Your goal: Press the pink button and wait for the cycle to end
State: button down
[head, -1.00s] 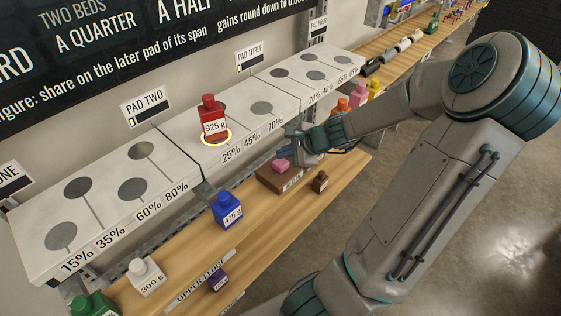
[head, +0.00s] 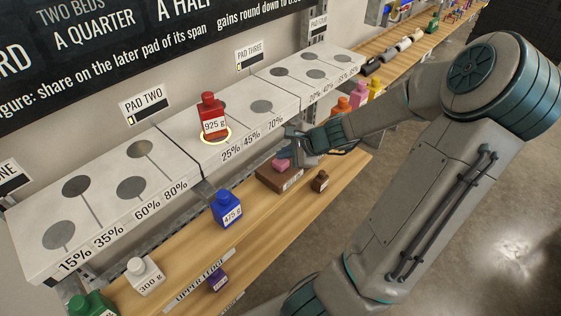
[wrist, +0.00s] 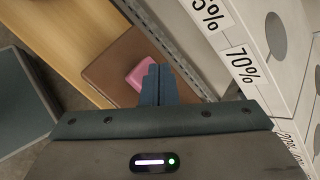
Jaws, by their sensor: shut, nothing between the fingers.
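The pink button (head: 281,164) sits on top of a brown box (head: 268,178) on the wooden ledge. In the wrist view the pink button (wrist: 143,74) shows on the brown box (wrist: 107,67), partly covered by my fingers. My gripper (head: 288,157) is shut and empty, with its fingertips just above and beside the button. In the wrist view my gripper (wrist: 157,72) has its fingers together at the button's right edge. I cannot tell whether they touch it.
A red 925 g bottle (head: 213,118) stands in a lit yellow ring on the white pad row (head: 190,160) behind the ledge. A blue 475 g bottle (head: 227,209), a white 300 g bottle (head: 145,276) and a small brown bottle (head: 320,181) stand on the wooden ledge (head: 265,215).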

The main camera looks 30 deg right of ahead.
aim_at(284, 162)
jog(key=shift+f+b, duration=0.5)
jog(key=shift+f, duration=0.05)
dwell(0.7)
jog(key=shift+r, duration=0.1)
jog(key=shift+r+p, duration=0.85)
jog(key=shift+r, duration=0.05)
notch_tip(284, 162, up, 5)
jog(key=p, duration=0.4)
dwell(3.8)
